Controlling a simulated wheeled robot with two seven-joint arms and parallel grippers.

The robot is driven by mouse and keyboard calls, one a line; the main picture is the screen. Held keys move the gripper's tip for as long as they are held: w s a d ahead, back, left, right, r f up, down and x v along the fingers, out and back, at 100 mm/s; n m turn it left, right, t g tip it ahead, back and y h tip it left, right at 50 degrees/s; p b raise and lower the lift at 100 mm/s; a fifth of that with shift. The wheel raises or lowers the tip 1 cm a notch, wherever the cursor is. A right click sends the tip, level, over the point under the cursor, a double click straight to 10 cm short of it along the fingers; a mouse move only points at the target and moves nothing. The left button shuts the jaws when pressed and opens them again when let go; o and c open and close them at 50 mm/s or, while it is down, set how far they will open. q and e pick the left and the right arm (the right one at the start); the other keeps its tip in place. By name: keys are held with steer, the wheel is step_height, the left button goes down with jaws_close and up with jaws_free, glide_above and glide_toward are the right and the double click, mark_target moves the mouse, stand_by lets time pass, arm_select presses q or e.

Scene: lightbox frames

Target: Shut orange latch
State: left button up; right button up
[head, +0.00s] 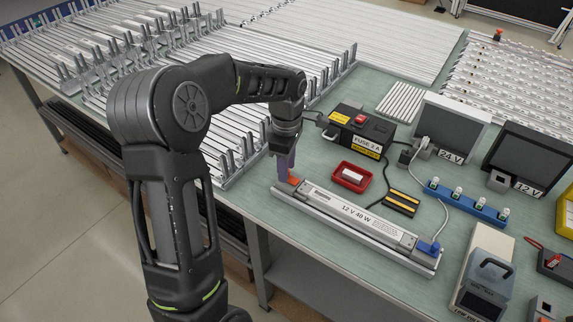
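The orange latch (293,181) is a small piece at the left end of a long metal unit labelled 12 V 40 W (350,212). My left gripper (285,170) points down from above, with its tips right beside or on the orange latch. They partly cover it, so I cannot tell contact or the latch's exact angle. The finger gap is too small to read. A blue latch (428,247) sits at the right end of the unit. My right gripper is not in view.
Behind the unit are a red tray (351,177), a fuse box (358,130) and a black and yellow block (400,203). A blue strip (467,202) and a grey device (485,272) stand to the right. Metal rails (235,140) lie to the left.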

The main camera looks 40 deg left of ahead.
arm_select(q)
jaws_close()
stand_by(1.4)
